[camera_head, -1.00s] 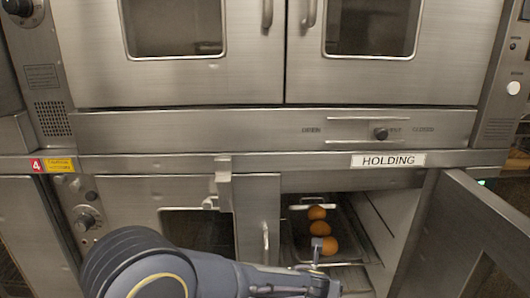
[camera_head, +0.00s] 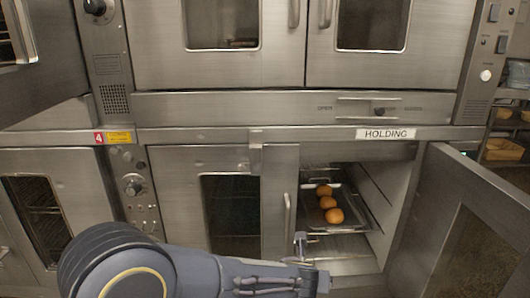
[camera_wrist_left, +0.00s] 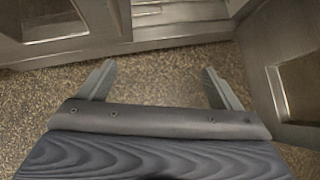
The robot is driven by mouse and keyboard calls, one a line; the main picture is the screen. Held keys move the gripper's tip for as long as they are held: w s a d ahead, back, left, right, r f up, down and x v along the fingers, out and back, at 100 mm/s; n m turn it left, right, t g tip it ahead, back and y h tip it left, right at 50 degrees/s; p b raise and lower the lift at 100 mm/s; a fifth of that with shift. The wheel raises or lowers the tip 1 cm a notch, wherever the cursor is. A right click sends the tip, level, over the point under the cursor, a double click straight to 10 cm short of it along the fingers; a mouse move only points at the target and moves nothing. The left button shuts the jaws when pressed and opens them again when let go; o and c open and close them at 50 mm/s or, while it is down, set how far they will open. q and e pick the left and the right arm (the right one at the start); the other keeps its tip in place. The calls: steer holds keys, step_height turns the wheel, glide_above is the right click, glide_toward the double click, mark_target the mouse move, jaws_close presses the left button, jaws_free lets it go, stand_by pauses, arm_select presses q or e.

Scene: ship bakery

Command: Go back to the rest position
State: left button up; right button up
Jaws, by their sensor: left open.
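My left arm comes in from the lower left in the head view, and its gripper (camera_head: 312,262) is in front of the open holding compartment (camera_head: 375,185), low in the picture. In the left wrist view the left gripper (camera_wrist_left: 160,85) has its two fingers wide apart with only speckled floor between them. It is open and empty. A tray (camera_head: 352,208) in the holding compartment bears several round orange-brown rolls (camera_head: 327,202) in a row. The left gripper is apart from the tray and the rolls. My right gripper is not in view.
The right door (camera_head: 470,225) of the holding compartment stands open to the right. The left lower door (camera_head: 272,205) is shut. Another oven door (camera_head: 35,75) juts out at the upper left. A shelf with a basket (camera_head: 503,150) is at the far right. Floor (camera_wrist_left: 150,62) shows below the gripper.

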arm_select(q)
steer(key=s+a+r+n+g+y, duration=0.1)
steer(key=s+a+r+n, duration=0.15)
steer(key=a+n, duration=0.55)
steer(key=s+a+r+n, duration=0.2)
steer(key=s+a+n, duration=0.3)
steer(key=a, duration=0.5)
steer(key=s+a+r+n+g+y, duration=0.1)
steer(key=s+a+r+n, duration=0.15)
steer(key=a+n, duration=0.6)
steer(key=s+a+n+h, duration=0.3)
steer(key=s+a+n, duration=0.1)
steer(key=s+n, duration=1.45)
step_height(320, 180, up, 36)
steer(key=w+p, duration=0.1)
steer(key=p, duration=3.6)
steer(key=shift+a+g, duration=0.2)
steer(key=shift+g, duration=0.2)
